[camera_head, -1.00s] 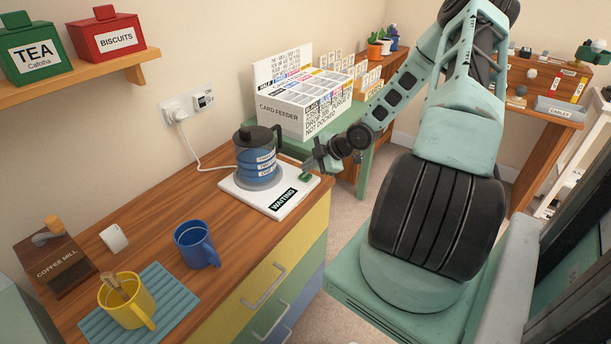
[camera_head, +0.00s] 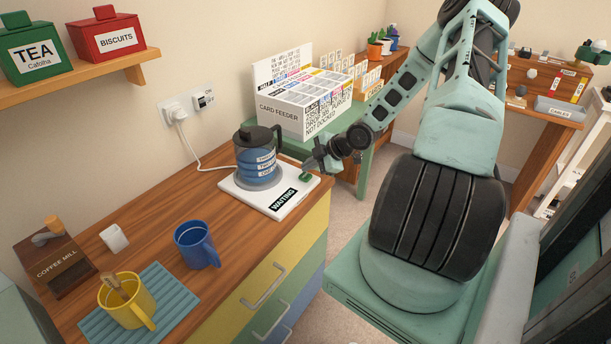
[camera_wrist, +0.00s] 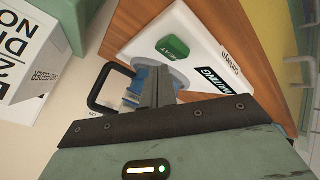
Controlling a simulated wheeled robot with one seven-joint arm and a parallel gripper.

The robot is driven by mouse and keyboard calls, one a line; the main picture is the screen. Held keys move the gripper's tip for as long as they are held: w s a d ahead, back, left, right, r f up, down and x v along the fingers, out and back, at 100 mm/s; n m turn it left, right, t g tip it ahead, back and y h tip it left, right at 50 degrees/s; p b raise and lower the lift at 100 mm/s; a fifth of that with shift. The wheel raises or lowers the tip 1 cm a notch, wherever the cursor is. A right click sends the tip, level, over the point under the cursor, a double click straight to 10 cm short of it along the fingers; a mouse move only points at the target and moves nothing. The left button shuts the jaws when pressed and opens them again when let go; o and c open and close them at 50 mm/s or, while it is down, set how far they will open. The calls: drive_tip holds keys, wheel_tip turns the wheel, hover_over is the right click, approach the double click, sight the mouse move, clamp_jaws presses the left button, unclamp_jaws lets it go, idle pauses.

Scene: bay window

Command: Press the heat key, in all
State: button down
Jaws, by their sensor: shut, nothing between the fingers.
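The heat key is a green button (camera_wrist: 172,47) on the white base plate (camera_wrist: 206,30), and it reads "HEAT" in the wrist view. In the head view the green key (camera_head: 305,177) sits at the plate's right corner, just below my gripper (camera_head: 309,166). The plate carries a black sign (camera_head: 283,200) reading "WAITING". A blue-filled jug (camera_head: 257,160) with a dark lid and handle stands on the plate. In the wrist view my gripper (camera_wrist: 158,72) is shut and empty, its tips pointing toward the key. Whether the tips touch the key cannot be told.
A blue mug (camera_head: 196,246), a yellow mug (camera_head: 140,297) and a coffee mill (camera_head: 50,262) stand on the wooden counter, away from the plate. A white card feeder (camera_head: 290,112) stands behind the plate. A white cord runs from the wall socket (camera_head: 190,106).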

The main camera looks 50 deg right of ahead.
sight(309, 176)
drive_tip(key=shift+f, duration=0.15)
drive_tip(key=shift+f, duration=0.3)
drive_tip(key=shift+f+b, duration=0.45)
idle(0.8)
idle(0.3)
drive_tip(key=shift+r+p, duration=0.9)
drive_tip(key=shift+p, duration=0.05)
wheel_tip(309, 176, up, 5)
drive_tip(key=p, duration=0.5)
drive_tip(key=shift+r, duration=0.1)
